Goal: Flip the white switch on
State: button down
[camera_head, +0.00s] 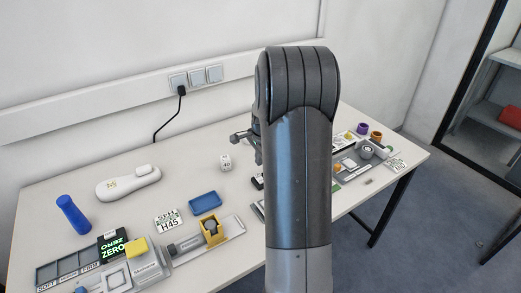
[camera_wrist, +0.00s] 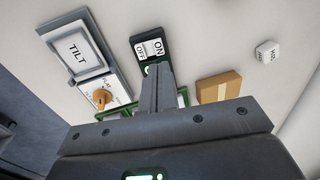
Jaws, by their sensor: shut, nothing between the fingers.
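The white switch (camera_wrist: 150,49) is a rocker marked ON and OFF, set in a black housing (camera_wrist: 143,37) at the top middle of the wrist view. My gripper (camera_wrist: 158,69) is shut and empty. Its fingertips lie over the lower end of the housing in the picture, close to the OFF/ON rocker; I cannot tell whether they touch it. Which way the rocker is tipped is not clear. In the head view my gripper (camera_head: 238,137) shows in part at the left of my arm, above the table. My arm hides much of the area below it.
A TILT panel (camera_wrist: 78,52) with an orange knob (camera_wrist: 101,97) is left of the switch. A cardboard-coloured block (camera_wrist: 219,87) and a white cube (camera_wrist: 268,53) are at right. On the table (camera_head: 100,225) are a blue tray (camera_head: 205,203) and a white device (camera_head: 128,184).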

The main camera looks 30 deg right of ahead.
aim_at(258, 175)
jog(key=f, duration=0.4)
jog(key=w+f, duration=0.1)
jog(key=f, duration=0.1)
jog(key=shift+w, duration=0.1)
jog(key=shift+w+f+g, duration=0.1)
jog(key=shift+f+g, duration=0.2)
jog(key=shift+g, duration=0.1)
jog(key=shift+s, duration=0.2)
jog(key=shift+s+r, duration=0.2)
jog(key=shift+s, duration=0.4)
jog(key=shift+r, duration=0.1)
notch_tip(258, 175, up, 14)
jog(key=s, duration=0.2)
jog(key=shift+s+f, duration=0.2)
dwell(0.3)
